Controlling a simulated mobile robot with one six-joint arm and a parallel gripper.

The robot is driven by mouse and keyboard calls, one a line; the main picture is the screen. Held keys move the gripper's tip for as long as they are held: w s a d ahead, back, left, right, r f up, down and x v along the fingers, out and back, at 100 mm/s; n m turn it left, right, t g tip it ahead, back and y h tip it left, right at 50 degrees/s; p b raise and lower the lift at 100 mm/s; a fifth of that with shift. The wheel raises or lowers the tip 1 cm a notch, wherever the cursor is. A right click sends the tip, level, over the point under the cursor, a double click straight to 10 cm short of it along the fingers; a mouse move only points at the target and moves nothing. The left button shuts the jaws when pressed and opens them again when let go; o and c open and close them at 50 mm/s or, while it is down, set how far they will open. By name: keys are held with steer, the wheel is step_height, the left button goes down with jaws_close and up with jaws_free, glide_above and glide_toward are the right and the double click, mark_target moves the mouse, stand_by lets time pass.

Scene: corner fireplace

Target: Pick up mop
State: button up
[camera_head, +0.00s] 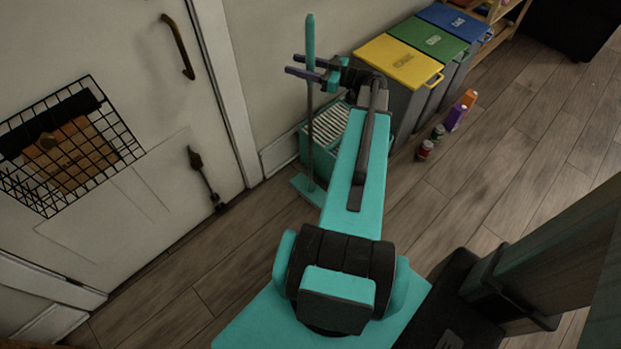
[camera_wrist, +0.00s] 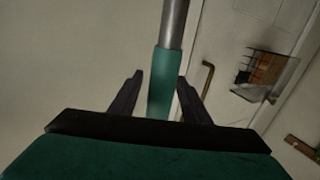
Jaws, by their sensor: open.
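The mop stands upright, with a teal grip (camera_head: 310,42), a grey pole (camera_head: 310,130) and a teal head (camera_head: 307,190) on the floor by a teal bucket (camera_head: 318,158). My gripper (camera_head: 294,65) is open at the upper part of the mop, its fingers reaching past the handle on either side. In the wrist view, the mop's teal grip (camera_wrist: 164,80) passes between the fingers of my gripper (camera_wrist: 162,90). The right finger is closer to it; I cannot tell if it touches.
Yellow (camera_head: 399,62), green (camera_head: 430,40) and blue (camera_head: 455,20) lidded bins stand along the wall. Several small bottles and cans (camera_head: 455,117) stand on the floor before them. A white door (camera_head: 120,160) with a wire basket (camera_head: 65,145) is at left. The wooden floor at right is mostly clear.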

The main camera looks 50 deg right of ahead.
stand_by(0.5)
jaws_close()
steer(key=shift+r, duration=0.1)
step_height(320, 180, up, 10)
steer(key=b, duration=0.1)
stand_by(0.9)
stand_by(0.5)
